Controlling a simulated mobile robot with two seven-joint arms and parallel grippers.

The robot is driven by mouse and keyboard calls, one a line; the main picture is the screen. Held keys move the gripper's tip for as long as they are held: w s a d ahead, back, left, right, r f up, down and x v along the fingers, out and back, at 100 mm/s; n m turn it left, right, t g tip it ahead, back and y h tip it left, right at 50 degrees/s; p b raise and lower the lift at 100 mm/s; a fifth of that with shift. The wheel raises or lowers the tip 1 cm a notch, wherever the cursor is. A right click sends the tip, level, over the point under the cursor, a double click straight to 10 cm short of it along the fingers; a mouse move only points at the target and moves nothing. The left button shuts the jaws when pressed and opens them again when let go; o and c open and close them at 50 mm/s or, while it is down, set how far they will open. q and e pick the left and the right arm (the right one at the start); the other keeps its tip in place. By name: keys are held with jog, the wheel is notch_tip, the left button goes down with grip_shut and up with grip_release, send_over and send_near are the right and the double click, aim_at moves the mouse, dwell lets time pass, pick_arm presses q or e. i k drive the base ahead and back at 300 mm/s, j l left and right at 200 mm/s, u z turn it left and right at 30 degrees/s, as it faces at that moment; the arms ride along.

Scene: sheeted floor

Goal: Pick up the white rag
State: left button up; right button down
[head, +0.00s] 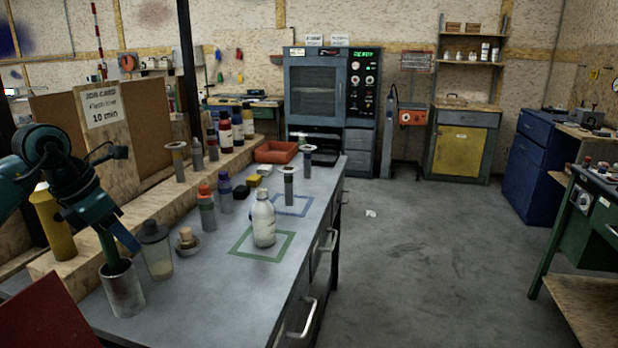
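A small crumpled white scrap (371,213) lies on the grey floor to the right of the bench. It may be the white rag, but it is too small to tell. My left gripper (117,243) is at the left, above the near end of the bench, pointing down near a metal cup (122,290). A green stick-like part shows between the gripper and the cup; I cannot tell whether it is held. The gripper is far from the white scrap. My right gripper is not in view.
The grey bench (210,290) holds a white bottle (263,220), a lidded jar (156,252), several small containers and a red tray (276,152). Drawer handles stick out on its right side. A green workbench (583,230) stands at right. The floor between is open.

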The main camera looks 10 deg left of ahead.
aim_at(264, 170)
jog(key=i+l+u, duration=0.2)
jog(key=i+l, duration=0.15)
jog(key=i, duration=0.25)
jog(key=i+l+u, duration=0.15)
jog(key=i+l, duration=0.3)
jog(key=i+l+u, duration=0.15)
jog(key=i, duration=0.4)
jog(key=i+l+u, duration=0.15)
jog(key=i, duration=0.4)
jog(key=i+l+u, duration=0.1)
jog(key=i+l, duration=0.3)
jog(key=i, duration=0.15)
jog(key=i+l+u, duration=0.15)
jog(key=i+l, duration=0.2)
jog(key=i, duration=0.15)
